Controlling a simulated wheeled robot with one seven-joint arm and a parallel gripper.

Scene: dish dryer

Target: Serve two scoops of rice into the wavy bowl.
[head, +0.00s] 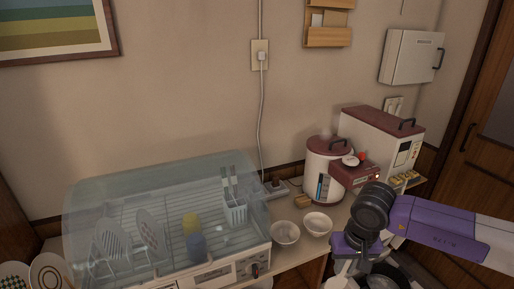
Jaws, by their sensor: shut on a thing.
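Two small white bowls stand side by side on the counter, a left bowl (285,233) and a right bowl (317,224). At this size I cannot tell which one is wavy. My gripper (350,268) points down at the counter's front edge, right of and nearer than the bowls. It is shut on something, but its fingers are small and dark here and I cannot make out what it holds. A round white cooker (322,180) with a dark red lid stands behind the bowls. No rice can be made out.
A dish dryer (165,225) with a clear cover fills the left of the counter, holding plates and cups. A white box-shaped appliance (373,141) with a red top stands behind my arm. A round dark-rimmed container (390,275) shows below my arm.

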